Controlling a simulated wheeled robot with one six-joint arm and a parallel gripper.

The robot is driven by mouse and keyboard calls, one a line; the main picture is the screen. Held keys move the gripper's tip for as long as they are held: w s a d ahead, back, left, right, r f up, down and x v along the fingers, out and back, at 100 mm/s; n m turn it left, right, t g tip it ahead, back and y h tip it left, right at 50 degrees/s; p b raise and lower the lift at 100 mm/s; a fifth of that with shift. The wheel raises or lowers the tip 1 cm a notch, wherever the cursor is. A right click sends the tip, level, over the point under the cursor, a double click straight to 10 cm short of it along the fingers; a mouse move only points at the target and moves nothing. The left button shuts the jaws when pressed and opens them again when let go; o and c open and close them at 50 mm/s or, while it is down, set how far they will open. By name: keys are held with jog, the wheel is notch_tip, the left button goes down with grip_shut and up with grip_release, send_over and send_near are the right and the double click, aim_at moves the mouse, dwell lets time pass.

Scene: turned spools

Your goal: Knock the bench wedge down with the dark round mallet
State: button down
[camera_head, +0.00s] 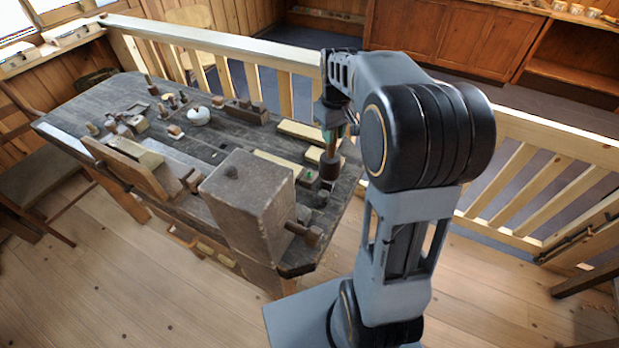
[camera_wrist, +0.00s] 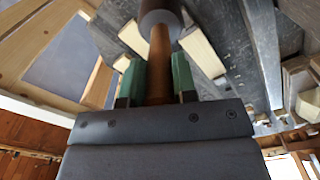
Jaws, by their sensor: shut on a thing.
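My gripper (camera_head: 329,134) is over the right end of the dark workbench (camera_head: 225,150). In the wrist view its green-padded fingers (camera_wrist: 158,80) are shut on the brown wooden handle of the dark round mallet (camera_wrist: 160,50). The mallet's dark round head (camera_head: 330,166) hangs below the gripper in the head view, close above the bench's right end. I cannot tell if the head touches anything. A small block with a green mark (camera_head: 308,175) lies just left of the mallet head. I cannot tell for certain which piece is the bench wedge.
A large wooden block (camera_head: 245,195) stands at the bench's near side, with a vise handle (camera_head: 303,232) beside it. Pale wood strips (camera_head: 302,131) lie near the mallet. A white round pot (camera_head: 199,116) and small tools are farther left. A wooden railing (camera_head: 215,42) runs behind.

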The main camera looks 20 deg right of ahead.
jog(key=shift+r+p, duration=2.35)
jog(key=shift+r, duration=0.6)
jog(key=shift+s+d+f, duration=0.1)
